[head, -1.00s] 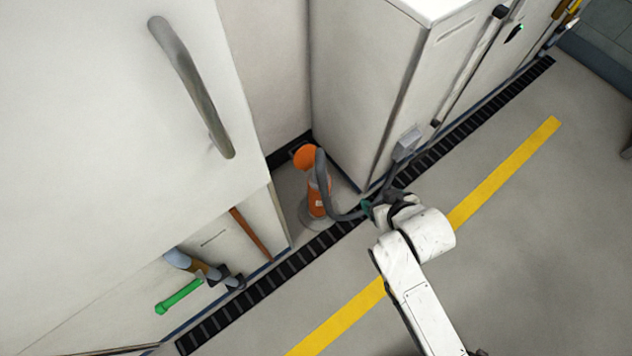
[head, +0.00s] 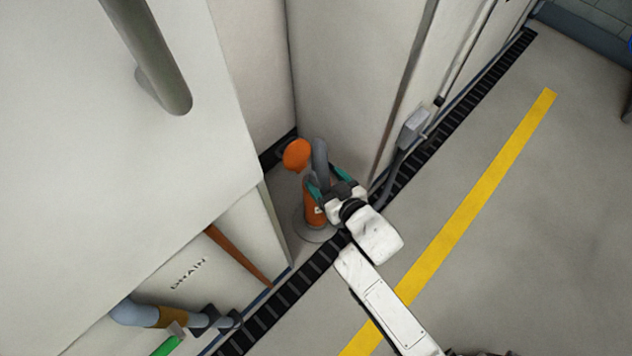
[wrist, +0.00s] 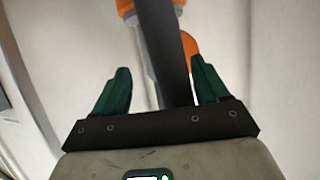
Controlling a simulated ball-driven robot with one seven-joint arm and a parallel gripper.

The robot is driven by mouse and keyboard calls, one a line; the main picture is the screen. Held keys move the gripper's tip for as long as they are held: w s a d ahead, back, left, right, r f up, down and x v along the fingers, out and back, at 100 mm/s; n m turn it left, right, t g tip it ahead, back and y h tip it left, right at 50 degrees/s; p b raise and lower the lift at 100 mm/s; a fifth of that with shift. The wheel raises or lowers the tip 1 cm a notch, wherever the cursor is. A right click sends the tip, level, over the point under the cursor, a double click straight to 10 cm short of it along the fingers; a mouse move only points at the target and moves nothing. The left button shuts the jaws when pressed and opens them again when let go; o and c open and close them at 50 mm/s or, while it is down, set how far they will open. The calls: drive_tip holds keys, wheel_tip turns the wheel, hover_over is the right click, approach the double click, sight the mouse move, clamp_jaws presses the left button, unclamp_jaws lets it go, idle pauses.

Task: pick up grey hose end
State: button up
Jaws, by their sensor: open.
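The grey hose (head: 320,155) arches up beside an orange post (head: 313,214) with a round orange top (head: 297,154), in the corner between the white cabinets. My gripper (head: 328,181) is at the hose, with its green fingers spread. In the wrist view, the dark grey hose (wrist: 163,45) runs down between the two open fingers of my gripper (wrist: 160,85), with a gap on each side. The orange parts (wrist: 191,44) show behind it. The hose's lower part is hidden behind my gripper's palm, and I cannot tell which part is its end.
White cabinet walls (head: 345,70) stand close behind and to the right. A grey box (head: 413,127) sits on the right cabinet. A blue-grey pipe with a green handle (head: 166,346) is at lower left. The floor (head: 480,270) beyond the yellow line is clear.

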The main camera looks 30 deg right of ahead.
sight(313, 168)
drive_tip(key=shift+b+x, duration=1.7)
drive_tip(key=shift+x, duration=1.9)
drive_tip(key=shift+s+f, duration=0.1)
drive_tip(key=shift+s, duration=0.05)
clamp_jaws()
wheel_tip(313, 168, up, 10)
drive_tip(key=p, duration=0.6)
drive_tip(key=shift+r, duration=0.25)
drive_tip(key=shift+r+p, duration=1.75)
drive_tip(key=shift+p, duration=0.1)
